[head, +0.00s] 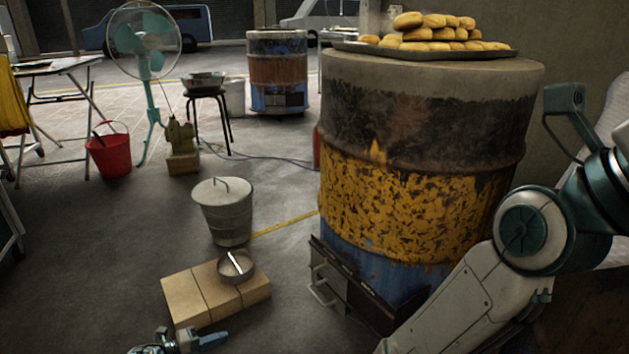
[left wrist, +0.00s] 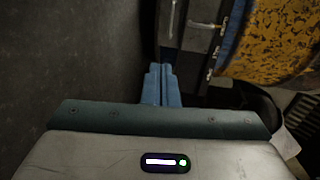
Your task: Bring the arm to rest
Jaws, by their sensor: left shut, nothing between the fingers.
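My left gripper (head: 210,341) shows at the bottom edge of the head view, low over the floor in front of the tan bricks (head: 190,300). Its blue fingers are closed together and empty. In the left wrist view the left gripper (left wrist: 160,84) points forward with its fingers side by side, beside the oven's lower metal front. My right arm (head: 480,290) is folded up at the right of the head view, in front of the barrel oven (head: 420,200). Its gripper is not visible.
A round metal dish (head: 235,268) rests on the bricks. A lidded metal bucket (head: 225,215) stands behind them. The oven has a handled door (head: 322,288) low at its front. Buns (head: 430,30) lie on a tray on top. Bare floor (head: 90,250) is clear at left.

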